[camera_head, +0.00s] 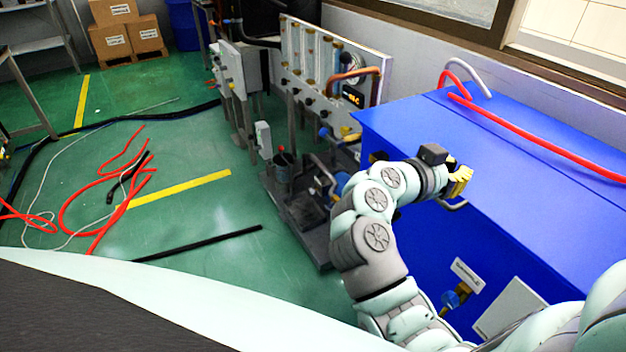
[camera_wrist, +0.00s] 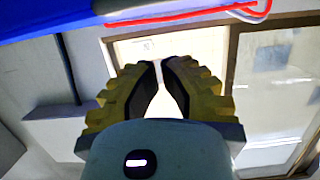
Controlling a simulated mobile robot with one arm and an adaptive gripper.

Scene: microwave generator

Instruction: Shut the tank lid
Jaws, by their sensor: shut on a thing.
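The blue tank (camera_head: 405,215) stands at the right in the head view, with its broad blue lid (camera_head: 540,205) on top. The lid looks close to flat; I cannot tell whether a gap is left under its front edge. A silver handle (camera_head: 455,205) sticks out at the lid's front edge. My gripper (camera_head: 461,180), with yellow ribbed fingers, is at this handle and shut on it, though the fingers hide the gripped part. In the wrist view my gripper's fingers (camera_wrist: 162,72) are close together, and a strip of blue shows at the top left.
A red hose (camera_head: 535,145) lies across the lid's far part, by the wall and window. A panel with gauges and pipes (camera_head: 330,65) stands left of the tank.

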